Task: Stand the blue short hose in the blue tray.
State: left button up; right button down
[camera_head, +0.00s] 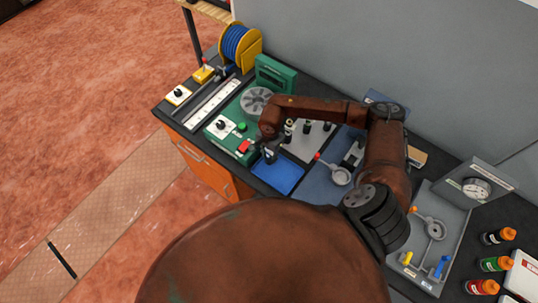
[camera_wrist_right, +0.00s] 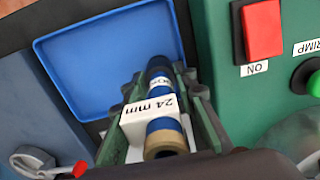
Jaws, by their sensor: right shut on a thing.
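The blue tray (camera_head: 284,178) lies flat on the bench, beside the green machine. It also fills the upper left of the right wrist view (camera_wrist_right: 105,55), and its visible floor is bare. My right gripper (camera_head: 268,154) is at the tray's back left edge. In the right wrist view, its green fingers (camera_wrist_right: 160,77) are shut on the blue short hose (camera_wrist_right: 159,87), which has a tan near end and a white "24 mm" label. The hose's far end points toward the tray's edge; I cannot tell whether it touches. My left gripper is not in view.
The green crimp machine (camera_head: 228,132) with a red switch (camera_wrist_right: 262,28) stands close beside the tray. A blue hose reel (camera_head: 240,43) stands at the back.

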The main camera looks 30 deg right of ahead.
jog(key=c, duration=1.6)
grip_release()
jog(key=shift+o, duration=0.3)
jog(key=shift+r, duration=0.25)
jog(key=r+b, duration=0.1)
jog(key=r, duration=0.5)
jog(key=r+b, duration=0.1)
jog(key=r, duration=0.4)
jog(key=shift+s+d+r, duration=0.1)
jog(key=shift+s+r, duration=0.1)
jog(key=shift+r, duration=0.15)
